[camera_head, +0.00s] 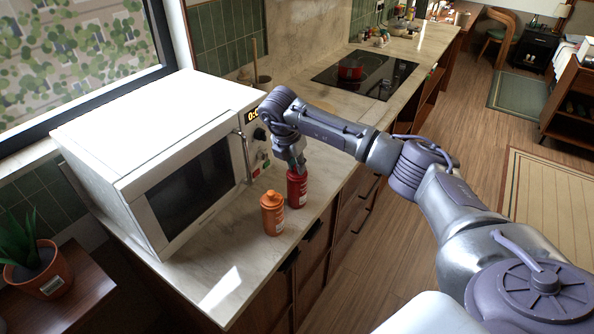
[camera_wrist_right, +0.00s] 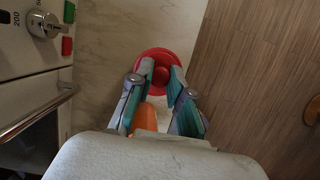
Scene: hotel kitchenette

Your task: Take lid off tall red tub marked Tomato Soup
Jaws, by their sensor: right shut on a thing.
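The tall red tub (camera_head: 297,190) stands upright on the counter near its front edge, with a pale label on its side; I cannot read the label. Its round red lid (camera_wrist_right: 160,62) with a knob shows from above in the right wrist view. My right gripper (camera_head: 297,165) is over the top of the tub, pointing down. In the wrist view its two fingers (camera_wrist_right: 158,85) are shut on the lid's knob. The gripper partly hides the lid in the head view. I cannot tell whether the lid is seated on the tub or slightly raised. My left gripper is not in view.
An orange bottle-like tub (camera_head: 272,214) stands close in front of the red tub. A white microwave (camera_head: 160,160) stands just left of both. The marble counter (camera_head: 215,277) is bare toward the near end.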

